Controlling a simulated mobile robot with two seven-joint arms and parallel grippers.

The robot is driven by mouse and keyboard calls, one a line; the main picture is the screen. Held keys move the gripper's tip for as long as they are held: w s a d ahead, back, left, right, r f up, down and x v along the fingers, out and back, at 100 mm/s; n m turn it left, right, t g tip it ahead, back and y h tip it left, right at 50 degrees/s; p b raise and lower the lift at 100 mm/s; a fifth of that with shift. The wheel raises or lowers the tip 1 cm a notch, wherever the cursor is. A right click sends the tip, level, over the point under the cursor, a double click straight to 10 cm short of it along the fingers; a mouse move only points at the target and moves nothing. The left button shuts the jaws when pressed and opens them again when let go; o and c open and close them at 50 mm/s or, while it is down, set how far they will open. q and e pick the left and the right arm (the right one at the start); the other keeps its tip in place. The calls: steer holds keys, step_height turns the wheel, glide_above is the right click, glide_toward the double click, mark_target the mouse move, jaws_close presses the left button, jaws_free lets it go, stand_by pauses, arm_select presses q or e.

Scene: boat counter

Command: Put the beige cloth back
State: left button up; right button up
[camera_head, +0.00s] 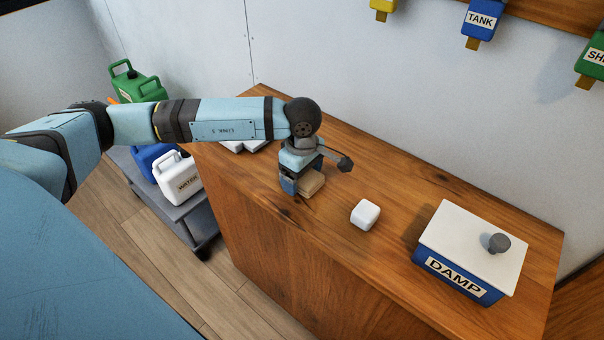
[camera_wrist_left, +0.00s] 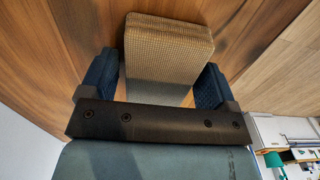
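The beige cloth (camera_head: 312,183) is a folded, block-like bundle on the wooden counter, partly hidden by my left gripper. In the left wrist view the woven beige cloth (camera_wrist_left: 168,45) lies between the two blue fingers and reaches past their tips. My left gripper (camera_head: 290,187) points down at the counter around the cloth. Its fingers (camera_wrist_left: 160,75) look open, with narrow gaps beside the cloth. A blue box labelled DAMP (camera_head: 455,278) stands at the counter's right end, its white lid (camera_head: 470,240) with a grey knob on top. My right gripper is not in view.
A small white block (camera_head: 365,215) sits on the counter (camera_head: 400,190) between my left gripper and the box. A pale flat item (camera_head: 240,146) lies behind my left arm. A grey cart (camera_head: 190,212) holds canisters. Labelled containers, one marked TANK (camera_head: 480,22), hang on the wall.

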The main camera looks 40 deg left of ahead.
arm_select(q)
steer(key=shift+o, duration=0.6)
steer(key=shift+r, duration=0.1)
steer(key=shift+p, duration=0.35)
step_height(320, 180, up, 14)
steer(key=shift+w+d, duration=0.15)
steer(key=shift+d, duration=0.1)
